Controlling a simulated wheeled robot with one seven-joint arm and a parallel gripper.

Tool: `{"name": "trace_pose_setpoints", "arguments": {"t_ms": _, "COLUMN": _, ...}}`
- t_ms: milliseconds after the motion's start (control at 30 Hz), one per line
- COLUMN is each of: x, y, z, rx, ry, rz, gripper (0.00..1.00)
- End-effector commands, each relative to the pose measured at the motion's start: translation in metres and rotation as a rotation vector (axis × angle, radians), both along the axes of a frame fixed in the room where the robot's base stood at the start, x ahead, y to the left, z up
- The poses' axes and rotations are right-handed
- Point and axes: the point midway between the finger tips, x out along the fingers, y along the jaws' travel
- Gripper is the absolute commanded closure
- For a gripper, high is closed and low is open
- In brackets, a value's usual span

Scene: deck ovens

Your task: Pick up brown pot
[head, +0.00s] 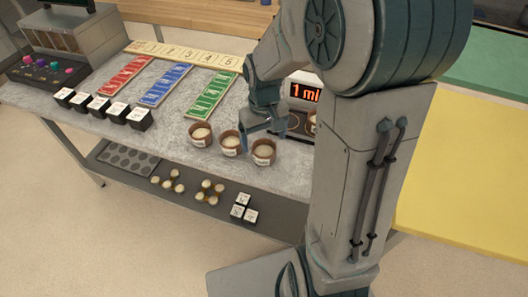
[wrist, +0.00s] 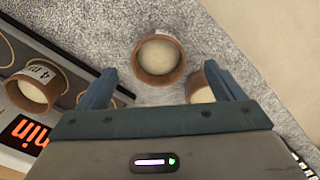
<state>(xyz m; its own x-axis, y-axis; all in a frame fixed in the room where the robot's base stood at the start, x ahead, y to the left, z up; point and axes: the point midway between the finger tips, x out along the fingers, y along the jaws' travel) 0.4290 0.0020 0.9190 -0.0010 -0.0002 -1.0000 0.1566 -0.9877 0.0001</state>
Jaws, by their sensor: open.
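Three brown pots with pale tops stand in a row on the grey counter in the head view: a left pot (head: 201,134), a middle pot (head: 230,144) and a right pot (head: 263,152). Another brown pot (head: 312,121) stands on the hotplate, partly hidden by my arm; in the wrist view a pot labelled "4 m" (wrist: 33,92) stands on the hotplate. My gripper (head: 262,128) is open and empty, just behind the right pot. In the wrist view, one pot (wrist: 159,61) lies just ahead between the fingers (wrist: 168,90), and another (wrist: 203,88) is beside the right finger.
A display reading "1 mi" (head: 304,92) stands behind the hotplate (head: 297,124). Red (head: 125,77), blue (head: 165,84) and green (head: 212,96) strips lie on the counter. Several black-and-white cubes (head: 101,107) line its left. A lower shelf (head: 270,204) holds small items.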

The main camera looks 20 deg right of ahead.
Motion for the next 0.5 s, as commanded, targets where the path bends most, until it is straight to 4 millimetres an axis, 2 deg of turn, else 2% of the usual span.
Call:
{"name": "trace_pose_setpoints", "arguments": {"t_ms": 167, "x": 0.000, "y": -0.001, "z": -0.014, "rx": 0.001, "ry": 0.003, "rz": 0.000, "gripper": 0.12}}
{"name": "trace_pose_setpoints", "arguments": {"t_ms": 400, "x": 0.002, "y": -0.002, "z": -0.048, "rx": 0.001, "ry": 0.003, "rz": 0.000, "gripper": 0.12}}
{"name": "trace_pose_setpoints", "arguments": {"t_ms": 500, "x": 0.002, "y": -0.002, "z": -0.054, "rx": 0.000, "ry": 0.001, "rz": 0.000, "gripper": 0.12}}
